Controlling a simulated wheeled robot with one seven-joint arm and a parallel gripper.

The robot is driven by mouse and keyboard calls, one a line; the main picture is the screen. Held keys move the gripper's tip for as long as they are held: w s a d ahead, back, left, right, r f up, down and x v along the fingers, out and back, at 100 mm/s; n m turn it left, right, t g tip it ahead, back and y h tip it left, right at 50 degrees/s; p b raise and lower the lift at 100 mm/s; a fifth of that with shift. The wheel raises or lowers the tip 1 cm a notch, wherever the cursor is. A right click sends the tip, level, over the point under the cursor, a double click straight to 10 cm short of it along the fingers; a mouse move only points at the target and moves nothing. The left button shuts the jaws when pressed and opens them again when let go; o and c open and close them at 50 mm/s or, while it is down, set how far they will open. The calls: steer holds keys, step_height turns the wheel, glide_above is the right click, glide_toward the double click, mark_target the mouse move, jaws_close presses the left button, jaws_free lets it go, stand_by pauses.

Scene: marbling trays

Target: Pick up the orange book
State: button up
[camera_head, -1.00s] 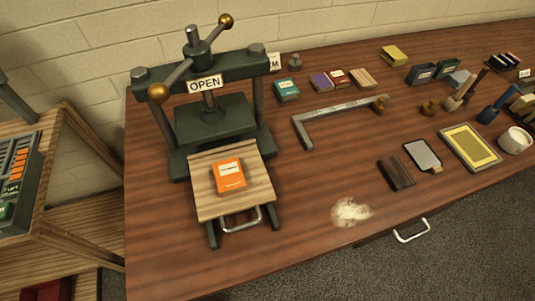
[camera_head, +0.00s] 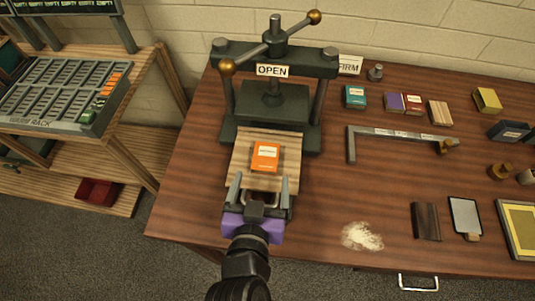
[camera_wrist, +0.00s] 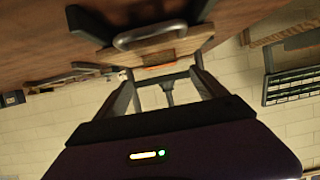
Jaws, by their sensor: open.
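The orange book (camera_head: 265,157) lies flat on the light wooden board (camera_head: 240,172) that sticks out of the front of the dark press (camera_head: 270,105). A white label shows on its cover. My gripper (camera_head: 260,188) is open and empty, with its two fingers pointing toward the board's front edge and handle, short of the book. In the wrist view, only a thin orange edge of the book (camera_wrist: 165,67) shows between the open fingers, beyond the metal handle (camera_wrist: 150,35).
The press bears an "OPEN" sign (camera_head: 272,70). A pale powder pile (camera_head: 362,236) and a metal angle piece (camera_head: 400,135) lie to the right. Small books, including a teal one (camera_head: 354,97), stand behind. A shelf with a slotted rack (camera_head: 65,90) is at the left.

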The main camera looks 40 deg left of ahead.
mark_target(265, 158)
steer(key=shift+w+a, duration=0.35)
steer(key=shift+a, duration=0.2)
steer(key=shift+p+x, duration=0.95)
steer(key=shift+x, duration=2.55)
steer(key=shift+d+f, duration=0.1)
steer(key=shift+d, duration=0.05)
steer(key=c, duration=1.5)
